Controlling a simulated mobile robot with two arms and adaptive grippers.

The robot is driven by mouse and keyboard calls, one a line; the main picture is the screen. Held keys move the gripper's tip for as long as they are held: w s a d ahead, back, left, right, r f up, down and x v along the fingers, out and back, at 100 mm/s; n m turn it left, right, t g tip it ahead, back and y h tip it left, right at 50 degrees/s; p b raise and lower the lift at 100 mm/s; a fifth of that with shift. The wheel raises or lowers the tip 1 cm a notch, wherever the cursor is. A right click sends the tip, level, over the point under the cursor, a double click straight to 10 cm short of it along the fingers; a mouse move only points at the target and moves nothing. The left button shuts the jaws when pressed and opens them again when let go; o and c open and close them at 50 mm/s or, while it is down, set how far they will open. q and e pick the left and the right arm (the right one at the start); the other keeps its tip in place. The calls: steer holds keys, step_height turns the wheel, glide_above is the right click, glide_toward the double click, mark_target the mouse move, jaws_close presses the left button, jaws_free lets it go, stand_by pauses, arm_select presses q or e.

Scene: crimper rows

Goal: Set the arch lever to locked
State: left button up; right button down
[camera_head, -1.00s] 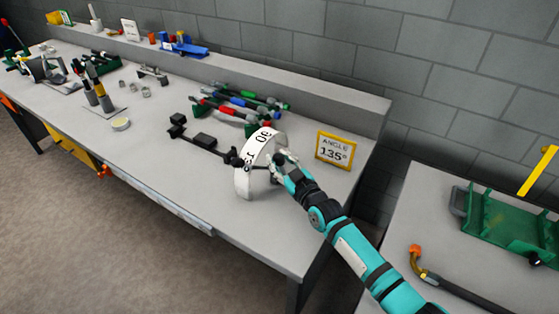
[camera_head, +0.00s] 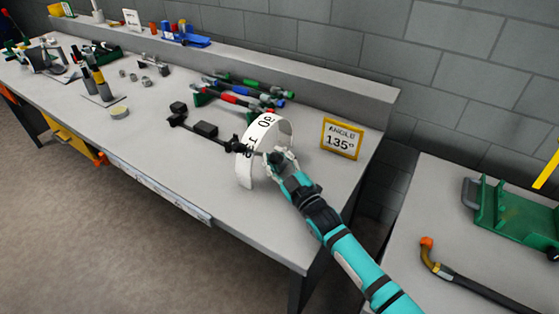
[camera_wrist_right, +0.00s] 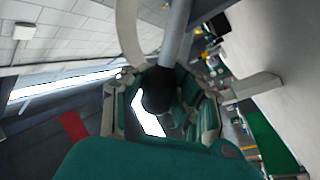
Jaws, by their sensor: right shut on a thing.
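The arch (camera_head: 284,130) is a white curved band with black numbers, standing on the bench near its right end. My right gripper (camera_head: 280,157) is at the arch's right side, shut on the lever. In the wrist view the lever's black knob (camera_wrist_right: 158,92) sits between the fingers of my right gripper (camera_wrist_right: 160,105). The lever's grey rod (camera_wrist_right: 178,35) runs up from the knob, beside the pale band (camera_wrist_right: 128,30). In the head view the knob is hidden by the gripper. No locked mark can be made out. My left gripper is not in view.
A yellow-framed sign (camera_head: 341,139) reading "ANGLE 135°" stands right of the arch. A black bar with blocks (camera_head: 205,129) lies to its left, and crimpers with coloured handles (camera_head: 240,95) lie behind. The bench front (camera_head: 235,225) is clear.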

steer(key=shift+s+f+n, duration=0.2)
steer(key=shift+f+n, duration=0.25)
steer(key=shift+n, duration=0.05)
steer(key=c, duration=1.5)
jaws_free()
steer(key=o, duration=0.5)
steer(key=shift+s+d+r, duration=0.15)
steer(key=shift+s+r, duration=0.05)
steer(key=shift+w+y, duration=0.1)
steer(key=shift+y, duration=0.2)
steer(key=v, duration=1.2)
steer(key=shift+f, duration=0.15)
